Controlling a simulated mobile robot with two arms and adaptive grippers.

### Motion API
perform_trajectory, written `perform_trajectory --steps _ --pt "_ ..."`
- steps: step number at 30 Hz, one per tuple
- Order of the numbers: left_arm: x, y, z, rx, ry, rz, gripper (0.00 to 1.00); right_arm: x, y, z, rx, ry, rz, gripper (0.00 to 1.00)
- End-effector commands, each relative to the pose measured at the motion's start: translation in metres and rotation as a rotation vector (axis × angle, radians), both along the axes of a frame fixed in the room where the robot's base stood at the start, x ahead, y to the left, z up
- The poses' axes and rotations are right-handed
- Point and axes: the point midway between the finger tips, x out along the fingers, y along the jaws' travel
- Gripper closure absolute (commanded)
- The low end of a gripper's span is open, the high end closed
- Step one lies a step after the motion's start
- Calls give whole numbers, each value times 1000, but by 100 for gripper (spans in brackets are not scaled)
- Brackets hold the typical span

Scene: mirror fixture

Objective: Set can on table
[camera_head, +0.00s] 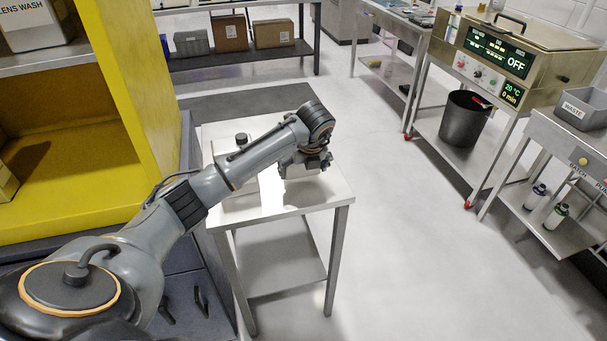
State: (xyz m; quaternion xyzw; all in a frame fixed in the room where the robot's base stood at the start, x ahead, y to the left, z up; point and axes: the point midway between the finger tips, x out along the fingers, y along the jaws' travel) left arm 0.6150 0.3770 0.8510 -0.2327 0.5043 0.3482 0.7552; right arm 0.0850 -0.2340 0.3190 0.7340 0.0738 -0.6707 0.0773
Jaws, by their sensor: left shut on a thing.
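The small table (319,193) has a pale, shiny top and grey metal legs. My left arm reaches in from the left across it. My left gripper (305,166) is above the right half of the table top, fingers pointing down. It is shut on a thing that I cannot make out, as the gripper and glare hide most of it. I cannot tell whether that thing touches the table. No can shows clearly. My right gripper is not in view.
A black knob (242,139) shows on the table behind my arm; what it belongs to is partly hidden. A yellow cabinet (140,100) stands close on the left. A black bin (465,118) sits on a trolley shelf at right. The floor between is clear.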

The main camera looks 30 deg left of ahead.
Motion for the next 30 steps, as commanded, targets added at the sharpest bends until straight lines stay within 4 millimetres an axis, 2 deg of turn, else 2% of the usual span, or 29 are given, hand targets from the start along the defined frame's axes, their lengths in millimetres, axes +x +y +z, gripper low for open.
perform_trajectory --steps 4,10,11,12,23,26,30 --pt "0 0 -15 0 -1 0 69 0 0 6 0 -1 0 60" --pt "0 0 -17 -1 -4 0 69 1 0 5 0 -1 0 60" --pt "-1 -1 -20 -1 2 -1 2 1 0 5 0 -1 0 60" --pt "-1 -1 -20 -1 2 -1 0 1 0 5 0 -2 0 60" --pt "-1 -1 -17 -1 1 0 0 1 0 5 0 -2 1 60" --pt "-2 -3 -9 0 -2 -1 0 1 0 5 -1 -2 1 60" --pt "-8 -10 14 1 -4 -2 0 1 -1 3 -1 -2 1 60"
